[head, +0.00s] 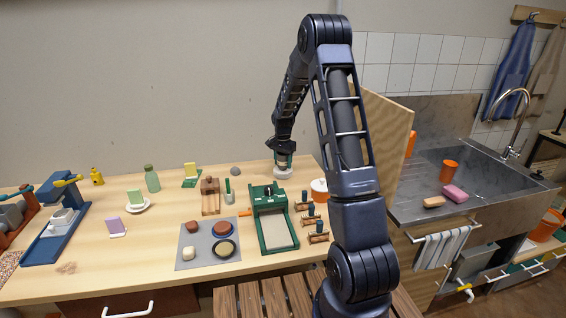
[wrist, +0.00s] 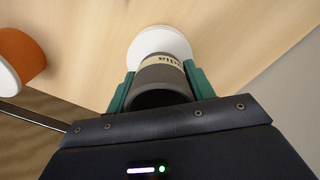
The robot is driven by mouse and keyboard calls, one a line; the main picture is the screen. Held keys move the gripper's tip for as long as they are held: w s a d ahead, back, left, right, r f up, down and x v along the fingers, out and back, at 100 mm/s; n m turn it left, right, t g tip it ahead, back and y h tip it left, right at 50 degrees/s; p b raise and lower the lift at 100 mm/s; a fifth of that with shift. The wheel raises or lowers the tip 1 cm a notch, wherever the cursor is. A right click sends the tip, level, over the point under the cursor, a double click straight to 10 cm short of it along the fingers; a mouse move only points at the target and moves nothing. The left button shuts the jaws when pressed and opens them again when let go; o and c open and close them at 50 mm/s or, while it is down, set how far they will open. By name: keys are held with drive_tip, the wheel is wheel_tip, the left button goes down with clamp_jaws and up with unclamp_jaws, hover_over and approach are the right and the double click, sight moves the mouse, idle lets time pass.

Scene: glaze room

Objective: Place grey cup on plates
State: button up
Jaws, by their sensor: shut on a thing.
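The grey cup (wrist: 160,88) is dark grey with a beige lettered band. In the wrist view it sits between the two green fingers of my gripper (wrist: 155,82), which is shut on it. The white plates (wrist: 160,42) show as a round white shape just beyond the cup, partly covered by it. In the head view my gripper (head: 283,158) is low over the back right of the table, right above the white plates (head: 281,170). The cup is hard to make out there. I cannot tell whether its base touches the plates.
An orange pot with a white top (head: 319,190) stands near the plates; it also shows in the wrist view (wrist: 20,60). A wooden board (head: 382,125) stands to the right, by the sink (head: 430,165). A green press (head: 272,225) and a grey mat (head: 190,252) lie toward the front.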

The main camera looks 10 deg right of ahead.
drive_tip(key=shift+f, duration=0.1)
drive_tip(key=o, duration=1)
drive_tip(key=shift+o, duration=0.2)
